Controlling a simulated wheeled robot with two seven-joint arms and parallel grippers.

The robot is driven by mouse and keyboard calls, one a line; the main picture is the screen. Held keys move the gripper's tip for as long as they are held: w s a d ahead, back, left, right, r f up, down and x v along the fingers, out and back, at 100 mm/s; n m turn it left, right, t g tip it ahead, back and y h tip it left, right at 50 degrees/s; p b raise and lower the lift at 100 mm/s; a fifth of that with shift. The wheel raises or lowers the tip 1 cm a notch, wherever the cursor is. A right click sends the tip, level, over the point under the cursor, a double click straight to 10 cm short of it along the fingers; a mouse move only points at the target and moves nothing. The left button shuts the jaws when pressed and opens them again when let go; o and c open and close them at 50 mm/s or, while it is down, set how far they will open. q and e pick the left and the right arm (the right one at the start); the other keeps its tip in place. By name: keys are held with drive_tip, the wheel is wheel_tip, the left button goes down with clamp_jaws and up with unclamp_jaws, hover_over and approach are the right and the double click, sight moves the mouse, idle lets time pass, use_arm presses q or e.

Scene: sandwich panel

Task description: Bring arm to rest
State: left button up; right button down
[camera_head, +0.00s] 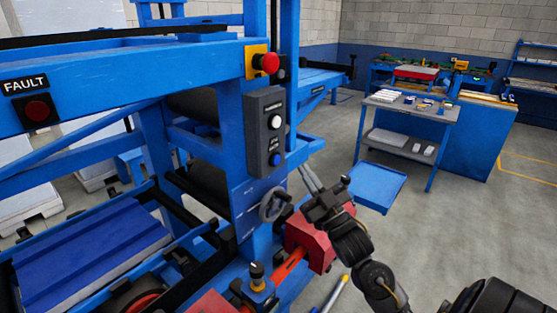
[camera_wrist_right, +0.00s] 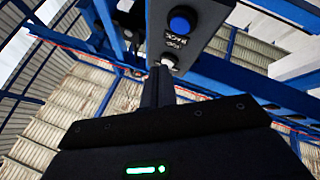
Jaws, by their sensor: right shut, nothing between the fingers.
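My right arm comes in from the lower right in the head view. Its gripper (camera_head: 304,170) is shut and empty, with the fingers pointing up and to the left. It is just right of and below the dark control box (camera_head: 265,135) on the blue machine post, and no contact can be made out. My left gripper is out of view.
The blue machine frame (camera_head: 150,75) fills the left, with a red emergency button (camera_head: 266,62) and a FAULT light (camera_head: 38,111). A handwheel (camera_head: 274,205) and a red block (camera_head: 315,240) sit close below the gripper. Open floor (camera_head: 460,225) lies to the right, before a grey-topped worktable (camera_head: 425,112).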

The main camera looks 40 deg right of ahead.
idle(0.8)
drive_tip(key=s+a+f+m+g+h, duration=0.15)
drive_tip(key=f+g, duration=0.25)
drive_tip(key=f, duration=0.4)
drive_tip(key=s+a+f+m+g, duration=0.1)
drive_tip(key=s+a+f+g, duration=0.25)
drive_tip(key=f, duration=0.45)
drive_tip(key=s+a+f+m+g, duration=0.15)
drive_tip(key=f+g, duration=0.25)
drive_tip(key=f, duration=0.4)
drive_tip(key=s+a+f+n+g, duration=0.1)
drive_tip(key=s+a+f+g, duration=0.4)
drive_tip(key=s, duration=0.4)
drive_tip(key=s+a+f+g, duration=0.3)
drive_tip(key=s+f+g, duration=0.2)
drive_tip(key=s+f, duration=0.35)
wheel_tip(320, 180, down, 24)
drive_tip(key=s+g, duration=0.1)
drive_tip(key=s, duration=0.1)
drive_tip(key=s+d+f+g, duration=0.1)
drive_tip(key=s+d+f, duration=0.1)
drive_tip(key=s+f, duration=1.4)
drive_tip(key=shift+s+d+f+n+y+b, duration=0.2)
drive_tip(key=shift+d+n+y+b, duration=0.1)
drive_tip(key=shift+n+y+b, duration=0.1)
drive_tip(key=shift+g, duration=0.25)
